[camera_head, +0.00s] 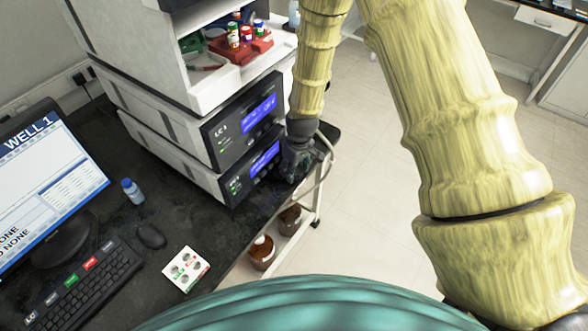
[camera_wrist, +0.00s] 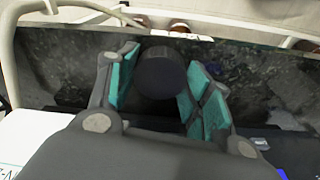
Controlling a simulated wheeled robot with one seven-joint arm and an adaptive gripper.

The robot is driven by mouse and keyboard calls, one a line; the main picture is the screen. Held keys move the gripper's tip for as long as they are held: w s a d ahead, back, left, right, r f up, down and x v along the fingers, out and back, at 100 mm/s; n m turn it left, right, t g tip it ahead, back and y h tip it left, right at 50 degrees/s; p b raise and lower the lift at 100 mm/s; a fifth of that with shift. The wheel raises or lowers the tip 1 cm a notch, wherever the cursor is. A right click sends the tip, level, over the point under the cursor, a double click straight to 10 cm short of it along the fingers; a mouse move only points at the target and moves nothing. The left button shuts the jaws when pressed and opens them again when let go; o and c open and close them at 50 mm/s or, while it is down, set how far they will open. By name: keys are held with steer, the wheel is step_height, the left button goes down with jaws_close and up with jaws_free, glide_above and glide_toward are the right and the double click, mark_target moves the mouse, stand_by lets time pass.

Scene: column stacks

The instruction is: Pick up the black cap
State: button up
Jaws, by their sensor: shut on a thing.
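The black cap (camera_wrist: 162,76) is a dark round piece in the wrist view, held between the teal pads of my gripper (camera_wrist: 158,66). The pads close on it from the left and right. Behind it lies the dark bench top (camera_wrist: 60,60). In the head view my gripper (camera_head: 296,165) is beside the front of the lower LC unit (camera_head: 240,176), near the right edge of the bench. The cap cannot be made out there.
Brown bottles (camera_head: 262,252) stand on a cart below the bench edge. A pale tube loops beside my gripper. A monitor (camera_head: 50,180), keyboard (camera_head: 82,290), mouse (camera_head: 150,236), blue-capped bottle (camera_head: 132,191) and white card (camera_head: 186,268) are on the bench. Coloured vials fill a red rack (camera_head: 252,50) above.

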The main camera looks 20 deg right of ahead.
step_height(320, 180, up, 7)
steer(key=shift+s+f+b, duration=0.1)
steer(key=shift+f+b, duration=0.1)
steer(key=shift+b, duration=0.85)
steer(key=s+d+b, duration=0.4)
steer(key=s+d, duration=0.8)
steer(key=s, duration=0.3)
